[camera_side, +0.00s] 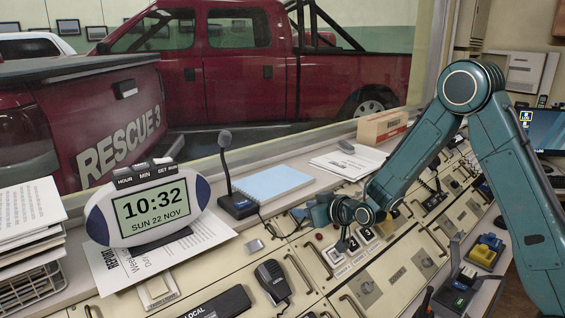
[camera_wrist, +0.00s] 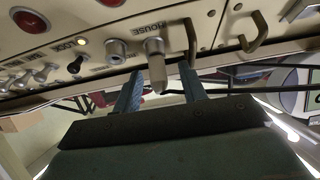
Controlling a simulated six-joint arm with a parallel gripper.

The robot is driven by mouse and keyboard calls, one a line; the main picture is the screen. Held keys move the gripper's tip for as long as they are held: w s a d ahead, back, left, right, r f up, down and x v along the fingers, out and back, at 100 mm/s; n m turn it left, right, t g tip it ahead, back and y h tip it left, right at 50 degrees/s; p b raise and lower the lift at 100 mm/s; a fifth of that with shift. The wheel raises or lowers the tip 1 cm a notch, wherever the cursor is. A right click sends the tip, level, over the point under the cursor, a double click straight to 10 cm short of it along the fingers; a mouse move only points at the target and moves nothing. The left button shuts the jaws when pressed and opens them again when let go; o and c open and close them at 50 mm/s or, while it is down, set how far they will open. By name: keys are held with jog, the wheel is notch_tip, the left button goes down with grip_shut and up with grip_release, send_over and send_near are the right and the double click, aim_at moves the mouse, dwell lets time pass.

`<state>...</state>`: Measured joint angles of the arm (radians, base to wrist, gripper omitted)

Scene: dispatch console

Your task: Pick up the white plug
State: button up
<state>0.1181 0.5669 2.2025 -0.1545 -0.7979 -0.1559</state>
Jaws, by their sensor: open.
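A pale grey-white plug (camera_wrist: 156,68) stands out from the console panel beside the lettering "HOUSE" in the wrist view. I take it for the white plug. My gripper (camera_wrist: 160,75) is open, with one blue finger on each side of the plug. I cannot tell whether either finger touches it. In the side view, my gripper (camera_side: 346,241) is low over the middle of the console, and I cannot make out the plug there.
In the wrist view, a metal handle (camera_wrist: 190,42) is close by the right finger, and a round metal socket (camera_wrist: 117,47) sits left of the plug. A red button (camera_wrist: 31,20) is farther left. In the side view, a black handset (camera_side: 272,281) lies on the console.

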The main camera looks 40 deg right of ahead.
jog(key=shift+c, duration=0.4)
grip_shut()
jog(key=shift+r, duration=0.1)
notch_tip(320, 180, up, 20)
dwell(0.7)
jog(key=shift+s+r, duration=0.75)
jog(key=shift+r, duration=0.3)
dwell(1.2)
jog(key=shift+s+r, duration=0.5)
jog(key=shift+r, duration=0.35)
jog(key=shift+s+r, duration=0.5)
jog(key=shift+r, duration=0.35)
